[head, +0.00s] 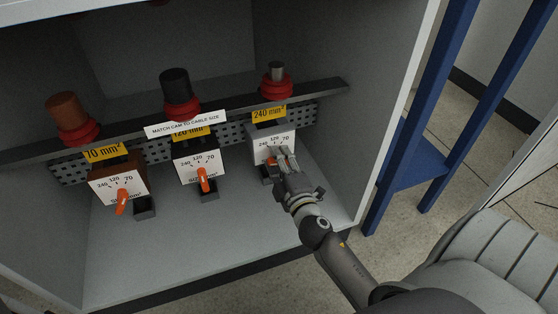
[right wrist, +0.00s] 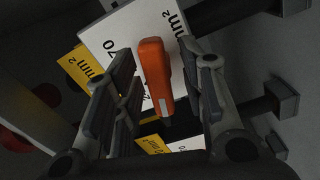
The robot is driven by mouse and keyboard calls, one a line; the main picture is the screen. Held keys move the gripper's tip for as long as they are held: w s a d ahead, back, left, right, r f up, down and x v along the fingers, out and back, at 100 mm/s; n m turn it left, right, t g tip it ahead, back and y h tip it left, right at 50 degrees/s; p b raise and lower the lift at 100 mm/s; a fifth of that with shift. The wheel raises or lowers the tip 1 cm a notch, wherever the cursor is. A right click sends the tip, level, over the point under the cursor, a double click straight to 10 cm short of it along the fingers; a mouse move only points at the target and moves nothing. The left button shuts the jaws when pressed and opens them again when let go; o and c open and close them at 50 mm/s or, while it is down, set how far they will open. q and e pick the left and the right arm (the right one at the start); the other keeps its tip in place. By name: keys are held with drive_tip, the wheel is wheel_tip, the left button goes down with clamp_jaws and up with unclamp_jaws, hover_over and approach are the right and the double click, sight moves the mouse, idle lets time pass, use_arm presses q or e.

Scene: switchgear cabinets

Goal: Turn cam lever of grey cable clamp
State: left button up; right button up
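The grey cable clamp (head: 260,131) is the rightmost of the row in the head view, under a yellow 240 mm² label. Its white dial plate (head: 262,148) reads 240, 120, 70. My right gripper (head: 281,158) is in front of this plate and hides part of it and most of the lever. In the right wrist view, the orange cam lever (right wrist: 154,72) stands between the two fingers of my right gripper (right wrist: 158,85). The fingers are open, with a gap on both sides of the lever. My left gripper is not in view.
A brown clamp labelled 70 mm² (head: 117,184) and a black clamp labelled 120 mm² (head: 199,166) stand to the left, each with an orange lever. A perforated rail (head: 228,119) runs behind. The cabinet's right wall (head: 372,130) is close to my right arm. The cabinet floor in front is clear.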

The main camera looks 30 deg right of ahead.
drive_tip(key=shift+s, duration=0.2)
drive_tip(key=v, duration=0.7)
drive_tip(key=shift+a, duration=0.1)
idle(0.4)
